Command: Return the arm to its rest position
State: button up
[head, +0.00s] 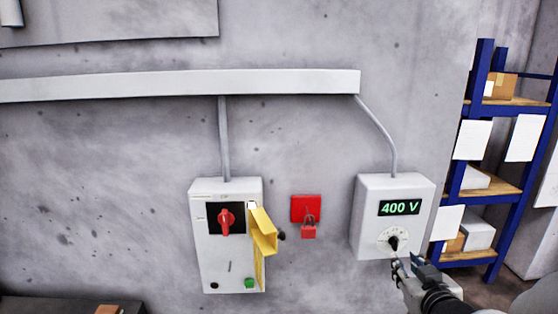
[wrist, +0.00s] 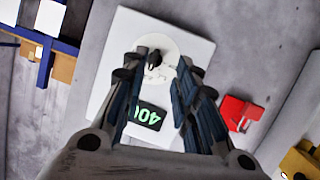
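My gripper (head: 408,265) is at the lower right of the head view, just in front of and below the black dial (head: 393,243) on the right grey box (head: 366,222). The box's display (head: 400,208) reads 400 V. In the wrist view my gripper (wrist: 158,85) has its two fingers spread apart with nothing between them. The dial (wrist: 154,60) shows beyond the gap between the fingertips. I cannot tell for certain whether a fingertip touches the dial.
A left grey box (head: 205,262) has a red rotary switch (head: 225,219) and an open yellow cover (head: 262,232). A red padlock (head: 308,231) hangs between the boxes. A blue shelf rack (head: 477,105) stands at the right. A conduit (head: 180,84) runs above.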

jog(key=s+a+g+y, duration=0.1)
jog(key=s+a+g, duration=0.3)
jog(key=s, duration=0.9)
jog(key=s+a+g, duration=0.5)
jog(key=s+a, duration=0.6)
jog(key=s, duration=0.2)
jog(key=shift+s+y, duration=0.2)
jog(key=shift+y, duration=0.2)
dwell(1.2)
